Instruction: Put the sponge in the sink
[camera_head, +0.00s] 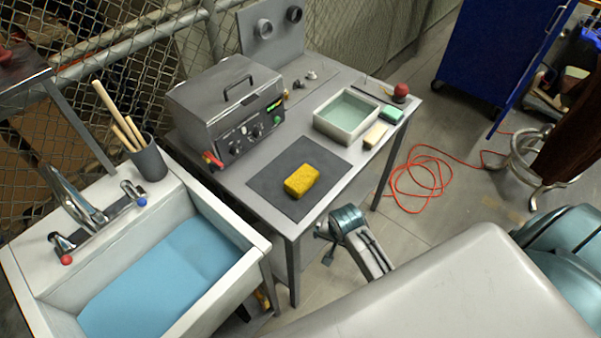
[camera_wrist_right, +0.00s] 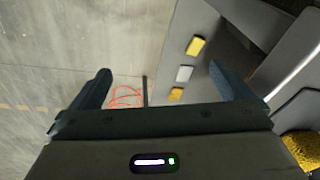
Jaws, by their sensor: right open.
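The yellow sponge (camera_head: 302,180) lies on a dark grey mat (camera_head: 270,182) near the front of the table in the head view. The white sink (camera_head: 245,252) stands left of the table, with blue water (camera_head: 180,275) in it. My right gripper (camera_wrist_right: 160,72) shows in the right wrist view with its two fingers wide apart and nothing between them. A yellow textured patch (camera_wrist_right: 302,148), probably the sponge, shows at the lower right there, outside the fingers. My left gripper is not in view.
A grey control box (camera_head: 228,105) stands at the table's back left. A water-filled tray (camera_head: 346,138), a cream block (camera_head: 375,135), a green block (camera_head: 391,114) and a red ball (camera_head: 401,90) are at the right. A cup of sticks (camera_head: 148,160) and taps are on the sink's rim.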

